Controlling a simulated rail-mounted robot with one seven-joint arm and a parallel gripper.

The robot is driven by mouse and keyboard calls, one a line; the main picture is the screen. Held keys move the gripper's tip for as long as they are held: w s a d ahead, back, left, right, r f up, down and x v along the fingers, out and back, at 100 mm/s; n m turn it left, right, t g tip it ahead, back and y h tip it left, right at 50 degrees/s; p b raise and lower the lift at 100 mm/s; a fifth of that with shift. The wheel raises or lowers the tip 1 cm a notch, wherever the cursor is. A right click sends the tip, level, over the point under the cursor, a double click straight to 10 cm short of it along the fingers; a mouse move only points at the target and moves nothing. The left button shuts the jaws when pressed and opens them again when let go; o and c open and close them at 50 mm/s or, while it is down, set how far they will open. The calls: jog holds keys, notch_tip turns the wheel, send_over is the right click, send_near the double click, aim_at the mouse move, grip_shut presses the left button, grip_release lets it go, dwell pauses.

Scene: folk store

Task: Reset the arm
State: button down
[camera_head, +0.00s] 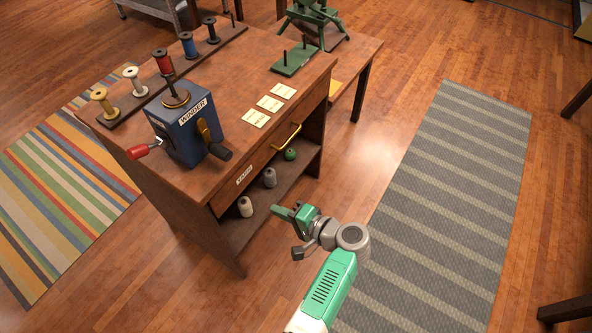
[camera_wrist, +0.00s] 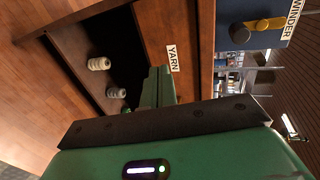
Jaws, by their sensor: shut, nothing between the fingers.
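My green and grey arm reaches up from the bottom in the head view. My gripper (camera_head: 284,212) is shut and empty. It hovers in front of the wooden desk, near the open shelf under the drawer. In the wrist view the green fingers of my gripper (camera_wrist: 158,88) are together in front of the shelf and the drawer front marked YARN.
The wooden desk (camera_head: 215,170) carries a blue winder (camera_head: 188,125), a rack of thread spools (camera_head: 165,62), paper cards (camera_head: 270,103) and a green stand (camera_head: 295,58). The shelf holds yarn cones (camera_head: 245,206). Open floor with a grey striped rug (camera_head: 440,210) lies to the right.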

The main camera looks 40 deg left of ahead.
jog(key=w+d+r+t+h+p, duration=0.1)
jog(key=w+d+r+t, duration=0.35)
jog(key=r, duration=0.35)
jog(key=w+d+r+t+h+p, duration=0.1)
jog(key=w+d+r+t+h, duration=0.15)
jog(key=w+r, duration=0.4)
jog(key=w+d+r+t+h+p, duration=0.1)
jog(key=w+d+r+t, duration=0.25)
jog(key=r, duration=0.65)
jog(key=d+r+t+h+p, duration=0.15)
jog(key=d+r+t, duration=0.5)
jog(key=r, duration=0.65)
jog(key=s+d+r+m+t+h+p, duration=0.1)
jog(key=s+d+r+t+h+p, duration=0.15)
jog(key=s+d+r, duration=0.55)
jog(key=s+d+r+t+h+p, duration=0.1)
jog(key=s+r+t+h, duration=0.25)
jog(key=r, duration=0.95)
jog(key=s+d+r+m+t+h+p, duration=0.1)
jog(key=s+d+r+t+h+p, duration=0.25)
jog(key=s+r, duration=0.5)
notch_tip(320, 180, up, 36)
jog(key=w+y+p, duration=0.1)
jog(key=w+p, duration=0.1)
jog(key=p, duration=3.1)
jog(key=shift+w+t+y, duration=0.25)
jog(key=shift+t+y, duration=0.1)
